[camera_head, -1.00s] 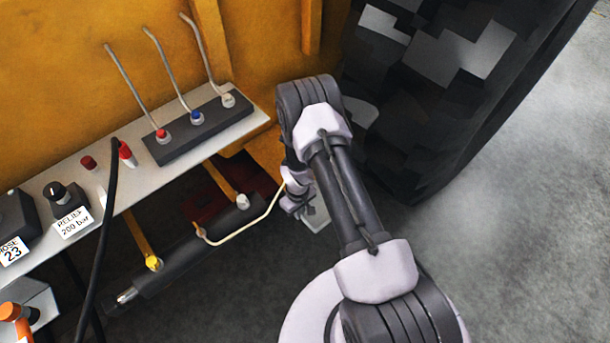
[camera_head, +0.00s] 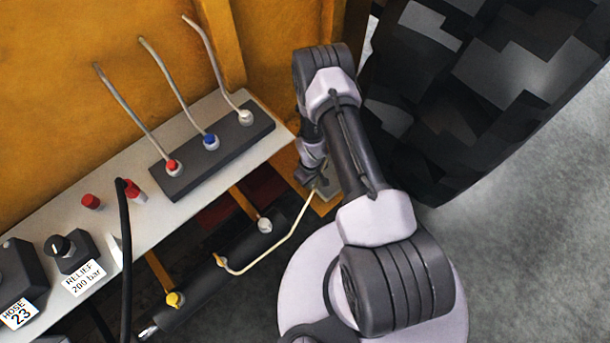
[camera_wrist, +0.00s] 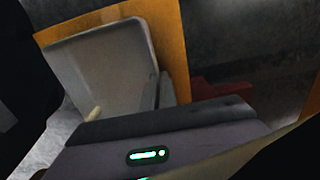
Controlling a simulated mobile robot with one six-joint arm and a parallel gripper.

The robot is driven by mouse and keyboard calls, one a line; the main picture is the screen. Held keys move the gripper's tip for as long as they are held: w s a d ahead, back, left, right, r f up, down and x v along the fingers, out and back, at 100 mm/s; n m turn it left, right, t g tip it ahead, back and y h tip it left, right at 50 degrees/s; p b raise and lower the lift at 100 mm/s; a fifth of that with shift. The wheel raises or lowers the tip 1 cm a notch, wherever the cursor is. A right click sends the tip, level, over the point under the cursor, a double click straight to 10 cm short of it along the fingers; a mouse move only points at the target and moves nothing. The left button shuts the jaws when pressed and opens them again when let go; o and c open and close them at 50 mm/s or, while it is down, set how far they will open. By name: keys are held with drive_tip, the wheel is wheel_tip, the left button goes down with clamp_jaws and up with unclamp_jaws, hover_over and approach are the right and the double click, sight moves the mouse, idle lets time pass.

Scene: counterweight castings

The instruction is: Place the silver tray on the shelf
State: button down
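The silver tray (camera_wrist: 105,65) is a flat grey rectangle with a raised rim, tilted in the wrist view in front of an orange surface. In the head view, a small part of the tray (camera_head: 331,182) shows beside my gripper (camera_head: 314,182), partly covered by my arm. In the wrist view, my gripper (camera_wrist: 157,92) is at the tray's lower right edge and appears shut on it. The fingertips are mostly hidden. An orange ledge (camera_head: 323,206) lies just below the tray; I cannot tell whether they touch, or whether this is the shelf.
A cream hose (camera_head: 290,238) runs from a dark cylinder (camera_head: 215,268) close to my gripper. A pale bench (camera_head: 60,205) with a lever block (camera_head: 215,150) stands left. Grey floor (camera_head: 530,240) is open at right.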

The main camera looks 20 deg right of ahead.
drive_tip(key=shift+w+a+f, duration=0.1)
drive_tip(key=shift+w+f, duration=0.1)
drive_tip(key=shift+s, duration=0.2)
drive_tip(key=shift+f, duration=0.15)
drive_tip(key=c, duration=1.7)
unclamp_jaws()
wheel_tip(320, 180, up, 12)
drive_tip(key=p, duration=0.4)
drive_tip(key=shift+r+p, duration=0.25)
drive_tip(key=shift+p, duration=0.1)
